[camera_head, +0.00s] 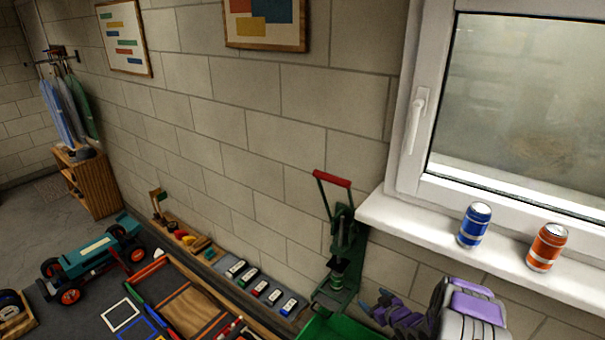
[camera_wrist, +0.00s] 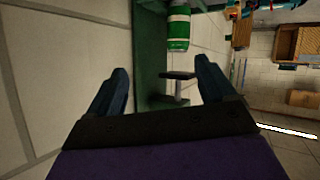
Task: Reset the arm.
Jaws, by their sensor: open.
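My arm (camera_head: 470,308), grey and purple, reaches in at the bottom right of the head view, below the window sill. My gripper (camera_wrist: 160,65) shows in the wrist view with its two dark fingers spread apart and nothing between them. In the head view its purplish end is close to the right of a green press (camera_head: 340,250) with a red handle (camera_head: 332,179). Ahead of the fingers in the wrist view are a green can with a white band (camera_wrist: 178,30) and a dark flat plate on a stem (camera_wrist: 178,76).
A blue can (camera_head: 474,225) and an orange can (camera_head: 546,248) stand on the white sill (camera_head: 420,231). A green bin (camera_head: 340,328) sits below the press. A bench with several small cars (camera_head: 262,289) runs along the wall. A teal racecar (camera_head: 95,258) is at the left.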

